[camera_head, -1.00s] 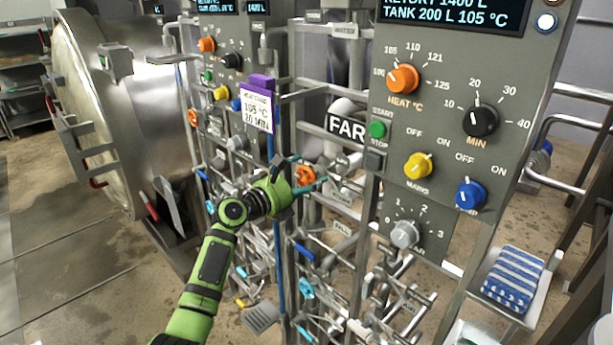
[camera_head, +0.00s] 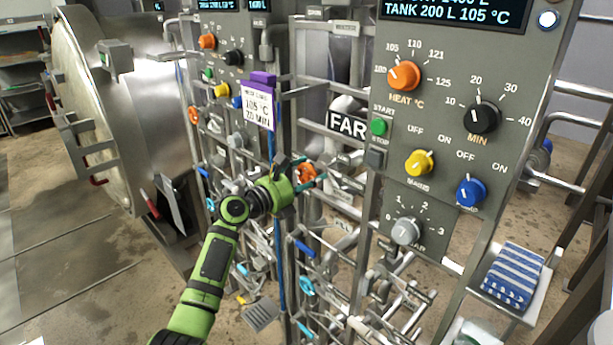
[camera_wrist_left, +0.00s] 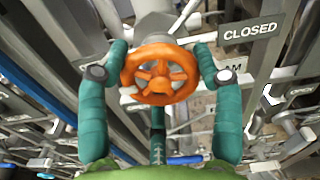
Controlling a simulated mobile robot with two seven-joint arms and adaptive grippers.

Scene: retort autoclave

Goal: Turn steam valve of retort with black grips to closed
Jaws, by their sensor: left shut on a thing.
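An orange valve handwheel (camera_head: 308,173) sits on the pipework left of the near control panel. In the left wrist view the wheel (camera_wrist_left: 160,75) lies between two teal fingers, with a grey valve body behind it. My left gripper (camera_wrist_left: 160,70) is shut on this wheel, one finger on each side. In the head view the gripper (camera_head: 306,176) partly covers the wheel. A "CLOSED" plate (camera_wrist_left: 250,31) stands right of the wheel; a plate below it reads "AM", its start hidden. My right gripper is not in view. I see no black grips clearly.
The near control panel (camera_head: 440,140) with knobs stands at right, a farther panel (camera_head: 222,60) at left. A steel retort door (camera_head: 95,110) with red grips stands far left. Pipes and blue-handled valves crowd below my gripper. A striped cloth (camera_head: 515,275) lies at right.

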